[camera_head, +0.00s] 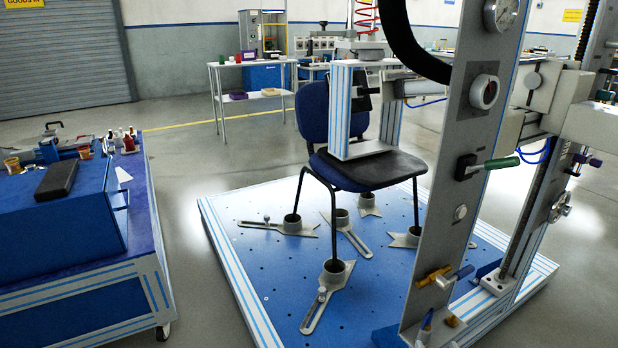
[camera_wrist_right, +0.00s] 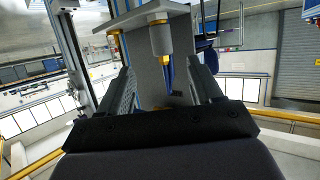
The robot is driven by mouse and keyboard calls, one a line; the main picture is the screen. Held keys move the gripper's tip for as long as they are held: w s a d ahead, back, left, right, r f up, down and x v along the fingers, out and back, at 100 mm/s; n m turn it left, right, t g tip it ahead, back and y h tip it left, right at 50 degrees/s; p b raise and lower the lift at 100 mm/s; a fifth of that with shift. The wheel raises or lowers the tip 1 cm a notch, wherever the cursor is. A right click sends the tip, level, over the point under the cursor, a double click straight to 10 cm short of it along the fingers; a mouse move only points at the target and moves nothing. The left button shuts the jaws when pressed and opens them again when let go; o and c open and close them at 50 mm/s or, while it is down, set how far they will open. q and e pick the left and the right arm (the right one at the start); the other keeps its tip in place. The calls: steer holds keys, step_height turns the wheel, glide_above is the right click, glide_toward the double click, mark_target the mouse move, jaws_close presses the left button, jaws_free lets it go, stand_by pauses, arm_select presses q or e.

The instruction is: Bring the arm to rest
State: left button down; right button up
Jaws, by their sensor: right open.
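My right gripper (camera_wrist_right: 163,80) shows in the wrist view. Its two dark fingers stand apart, with a black palm across the bottom of the picture. No object is held between them. Past the gap is a pale plate with a grey cylinder (camera_wrist_right: 160,38) that has a brass-yellow ring. A thin blue part is below it. I cannot tell how far these are from the fingers. In the head view I cannot clearly pick out the right gripper among the rig parts. My left gripper is in neither view.
A black chair (camera_head: 370,168) stands on the blue rig base (camera_head: 270,265), its feet in grey cups. A tall grey control panel (camera_head: 478,120) with gauges and levers stands close in front. A blue cart (camera_head: 60,225) is at left. Grey floor between cart and rig is clear.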

steer(key=s+a+r+n+g+y, duration=0.1)
steer(key=s+a+g, duration=0.2)
steer(key=s, duration=0.5)
steer(key=s+a+r+n+g+y, duration=0.15)
steer(key=s+g, duration=0.25)
steer(key=s, duration=0.4)
steer(key=s+a+r+n+g+y, duration=0.1)
steer(key=s+a+n+g, duration=0.15)
steer(key=s, duration=0.55)
steer(key=w+a+f+t+y, duration=0.3)
steer(key=w+a+t, duration=0.4)
steer(key=w, duration=0.1)
arm_select(q)
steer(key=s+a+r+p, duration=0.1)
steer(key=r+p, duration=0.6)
steer(key=p, duration=0.3)
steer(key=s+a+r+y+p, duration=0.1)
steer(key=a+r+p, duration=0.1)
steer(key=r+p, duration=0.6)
steer(key=p, duration=0.3)
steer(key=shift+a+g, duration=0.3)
arm_select(e)
steer(key=s+d+r+h, duration=0.1)
steer(key=d+r, duration=0.1)
steer(key=r, duration=0.5)
steer(key=s+d+r, duration=0.1)
steer(key=r, duration=0.7)
steer(key=shift+d+r+m+g+h, duration=0.3)
steer(key=shift+d+g+h, duration=0.05)
steer(key=shift+g, duration=0.1)
